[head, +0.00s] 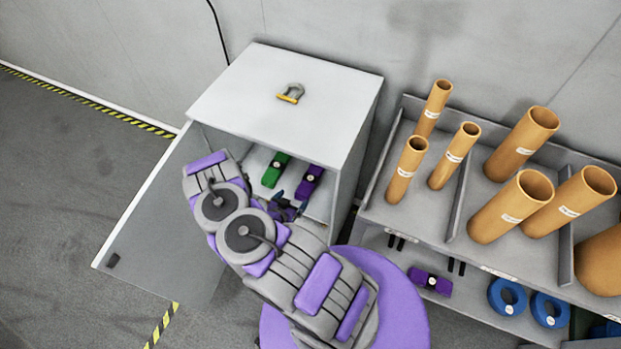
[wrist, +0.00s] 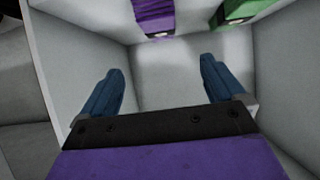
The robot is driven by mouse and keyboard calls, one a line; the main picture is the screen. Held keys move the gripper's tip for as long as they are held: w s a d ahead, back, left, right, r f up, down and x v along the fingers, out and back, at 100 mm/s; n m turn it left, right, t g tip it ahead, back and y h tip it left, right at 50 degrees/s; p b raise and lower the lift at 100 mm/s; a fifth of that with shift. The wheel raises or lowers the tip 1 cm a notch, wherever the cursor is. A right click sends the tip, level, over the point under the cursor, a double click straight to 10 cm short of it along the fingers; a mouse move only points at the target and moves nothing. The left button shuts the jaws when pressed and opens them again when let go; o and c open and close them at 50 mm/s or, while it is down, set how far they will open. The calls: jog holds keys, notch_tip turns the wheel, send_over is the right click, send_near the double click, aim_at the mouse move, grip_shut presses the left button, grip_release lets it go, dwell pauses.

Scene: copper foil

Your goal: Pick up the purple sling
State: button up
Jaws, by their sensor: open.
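A purple sling (head: 309,182) lies folded inside the open grey cabinet (head: 262,97), to the right of a green sling (head: 275,170). In the wrist view the purple sling (wrist: 154,16) is at the top centre and the green sling (wrist: 240,10) at the top right, both cut by the frame edge. My gripper (wrist: 157,88) is open and empty, its two blue fingers apart over the pale cabinet interior, short of the purple sling. In the head view my gripper is mostly hidden behind my arm at the cabinet opening. Another purple sling (head: 430,281) lies on the lower rack shelf.
The cabinet door (head: 150,215) stands open at left. A shackle (head: 291,93) lies on the cabinet top. At right a rack (head: 478,262) holds several orange tubes (head: 515,205) and blue rolls (head: 507,296). Floor at left is clear.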

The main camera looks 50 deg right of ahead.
jog(key=b, duration=0.2)
send_near(311, 179)
jog(key=x, duration=0.3)
jog(key=shift+w+f, duration=0.2)
jog(key=shift+f, duration=0.2)
jog(key=shift+w+a+r, duration=0.1)
jog(key=shift+a+r, duration=0.05)
jog(key=shift+a, duration=0.25)
jog(key=shift+d+b, duration=0.15)
jog(key=shift+b, duration=0.25)
jog(key=x, duration=0.3)
jog(key=b+x, duration=0.1)
jog(key=x, duration=0.2)
jog(key=shift+s+d+r, duration=0.2)
jog(key=shift+s+d, duration=0.05)
jog(key=shift+a+r, duration=0.2)
jog(key=shift+a, duration=0.2)
jog(key=shift+c, duration=0.4)
jog(key=shift+a+r, duration=0.2)
jog(key=shift+a, duration=0.25)
jog(key=c, duration=0.3)
jog(key=shift+c, duration=0.8)
jog(key=shift+d+f, duration=0.15)
jog(key=shift+d, duration=0.25)
jog(key=c, duration=0.5)
jog(key=shift+s+a+f, duration=0.1)
jog(key=shift+c, duration=1.4)
